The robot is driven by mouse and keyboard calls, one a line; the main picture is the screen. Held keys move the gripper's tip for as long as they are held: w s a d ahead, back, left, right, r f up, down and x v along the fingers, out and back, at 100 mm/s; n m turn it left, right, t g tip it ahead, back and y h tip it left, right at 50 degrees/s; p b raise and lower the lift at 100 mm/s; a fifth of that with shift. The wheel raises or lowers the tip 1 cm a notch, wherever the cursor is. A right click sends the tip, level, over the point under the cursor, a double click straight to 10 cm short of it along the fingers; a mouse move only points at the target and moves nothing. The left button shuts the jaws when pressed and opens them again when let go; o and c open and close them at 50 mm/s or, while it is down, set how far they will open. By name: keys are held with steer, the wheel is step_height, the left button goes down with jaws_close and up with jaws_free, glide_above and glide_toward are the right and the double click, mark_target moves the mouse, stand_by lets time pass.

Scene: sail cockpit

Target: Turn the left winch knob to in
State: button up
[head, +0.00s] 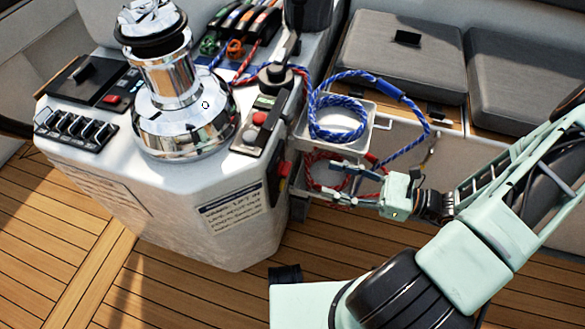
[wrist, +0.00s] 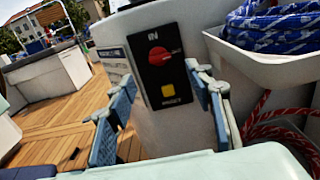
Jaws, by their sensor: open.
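A dark panel (wrist: 165,66) on the side of the white console carries a red knob (wrist: 158,56) below the word IN. In the head view the red knob (head: 284,169) shows edge-on at the console's right side. My gripper (wrist: 163,80) is open and empty, facing the panel, with one blue-padded finger on each side of it in the wrist view. In the head view my gripper (head: 326,178) is right of the panel, apart from it.
A pale tray with a coiled blue rope (head: 338,118) hangs above my gripper. Red rope (head: 318,172) hangs behind the fingers, close to them. A chrome winch (head: 178,105) and a red-button panel (head: 258,120) stand on the console. Wooden deck lies below.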

mark_target(285, 169)
steer(key=b+x, duration=0.2)
steer(key=x, duration=0.8)
steer(key=shift+c, duration=0.7)
steer(key=c, duration=1)
